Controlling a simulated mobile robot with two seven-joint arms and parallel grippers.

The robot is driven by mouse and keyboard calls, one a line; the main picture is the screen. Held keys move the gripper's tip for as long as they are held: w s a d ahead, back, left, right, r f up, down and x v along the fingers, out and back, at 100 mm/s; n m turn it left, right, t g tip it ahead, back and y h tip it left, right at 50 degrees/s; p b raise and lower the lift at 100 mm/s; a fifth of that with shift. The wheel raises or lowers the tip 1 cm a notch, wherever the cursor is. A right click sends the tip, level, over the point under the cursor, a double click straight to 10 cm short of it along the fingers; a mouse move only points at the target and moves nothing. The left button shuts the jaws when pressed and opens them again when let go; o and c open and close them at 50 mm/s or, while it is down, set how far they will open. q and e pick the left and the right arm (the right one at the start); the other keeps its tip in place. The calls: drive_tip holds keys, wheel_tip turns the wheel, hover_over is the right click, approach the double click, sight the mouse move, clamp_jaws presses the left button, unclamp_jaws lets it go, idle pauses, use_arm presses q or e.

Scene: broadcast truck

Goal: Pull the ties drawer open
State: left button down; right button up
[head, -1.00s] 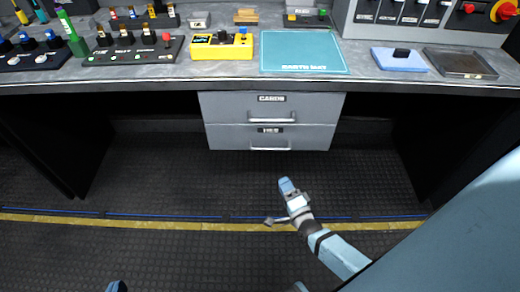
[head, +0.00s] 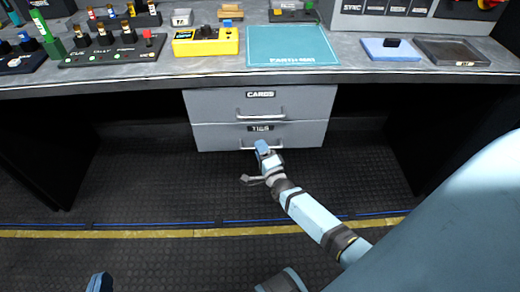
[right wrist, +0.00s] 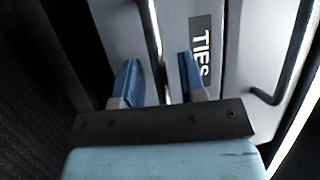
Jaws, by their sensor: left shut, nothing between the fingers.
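The ties drawer (head: 215,139) is the lower grey drawer under the desk, labelled TIES, and it looks shut. Its bar handle (head: 281,146) is partly hidden by my right gripper (head: 262,146), which reaches up from below right. In the right wrist view the two blue fingers of my right gripper (right wrist: 160,80) are apart, with the drawer's handle (right wrist: 153,35) running between them. I cannot tell whether a finger touches the bar. My left gripper (head: 100,283) shows only as a blue tip at the bottom left edge, shut and far from the drawer.
The cards drawer (head: 215,103), with its own handle, sits directly above. The desk (head: 130,75) overhangs both and carries a teal mat and control boxes. The dark ribbed floor (head: 150,185) in front of the drawers is clear apart from my arm.

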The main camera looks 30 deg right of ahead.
drive_tip(key=shift+w, duration=0.35)
clamp_jaws()
